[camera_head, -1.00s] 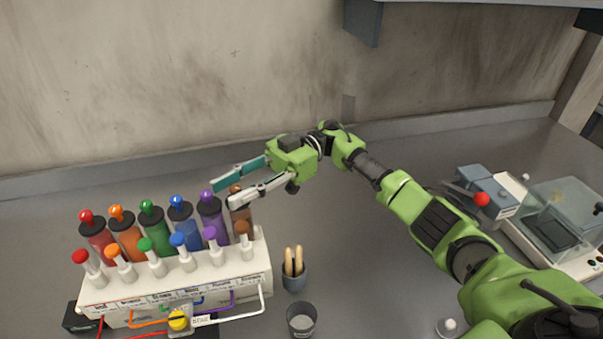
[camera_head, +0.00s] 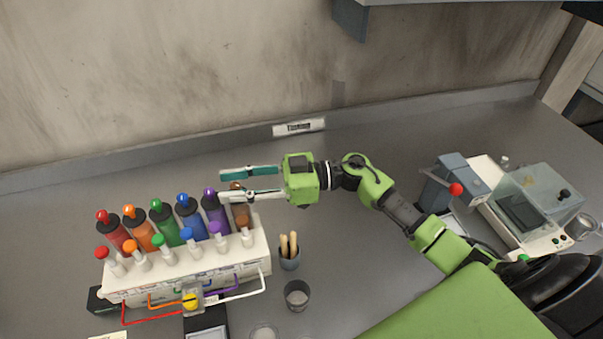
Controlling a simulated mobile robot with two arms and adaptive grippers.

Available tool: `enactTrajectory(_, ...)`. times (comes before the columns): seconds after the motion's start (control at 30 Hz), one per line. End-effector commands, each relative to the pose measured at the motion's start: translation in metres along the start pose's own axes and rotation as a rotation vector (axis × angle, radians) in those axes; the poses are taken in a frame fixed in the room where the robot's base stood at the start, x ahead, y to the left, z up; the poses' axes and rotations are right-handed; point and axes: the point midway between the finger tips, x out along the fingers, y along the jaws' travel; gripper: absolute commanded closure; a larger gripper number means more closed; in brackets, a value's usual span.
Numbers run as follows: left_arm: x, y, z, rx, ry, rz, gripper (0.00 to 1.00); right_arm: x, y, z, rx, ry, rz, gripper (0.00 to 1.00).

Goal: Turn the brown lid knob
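The brown lid knob (camera_head: 236,186) tops the rightmost canister (camera_head: 241,214) of the colour rack (camera_head: 190,268). It is small and partly hidden by my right gripper's lower finger. My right gripper (camera_head: 223,185) reaches in from the right with its fingers level. It is open, one finger showing above and one below the brown knob in the head view. I cannot tell whether either finger touches it. My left gripper is not in view.
The purple lid knob (camera_head: 209,192) stands close left of the fingertips. A cup of wooden sticks (camera_head: 289,257) and a dark cup (camera_head: 297,294) stand right of the rack. A balance (camera_head: 545,207) and a red-knobbed device (camera_head: 440,190) stand far right.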

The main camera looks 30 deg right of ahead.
Motion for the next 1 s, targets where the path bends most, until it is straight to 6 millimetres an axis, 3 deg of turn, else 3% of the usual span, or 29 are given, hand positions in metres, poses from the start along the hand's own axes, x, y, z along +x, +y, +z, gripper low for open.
enactTrajectory(0.13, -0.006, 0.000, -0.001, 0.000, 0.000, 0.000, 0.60, -0.005, -0.001, 0.002, 0.002, -0.001, 0.098, 0.68)
enactTrajectory(0.7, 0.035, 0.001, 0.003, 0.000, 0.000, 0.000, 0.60, -0.115, -0.010, 0.004, 0.001, -0.003, 0.089, 0.68)
enactTrajectory(1.0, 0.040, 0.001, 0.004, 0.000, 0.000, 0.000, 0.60, -0.137, -0.012, 0.001, 0.000, 0.000, 0.088, 0.68)
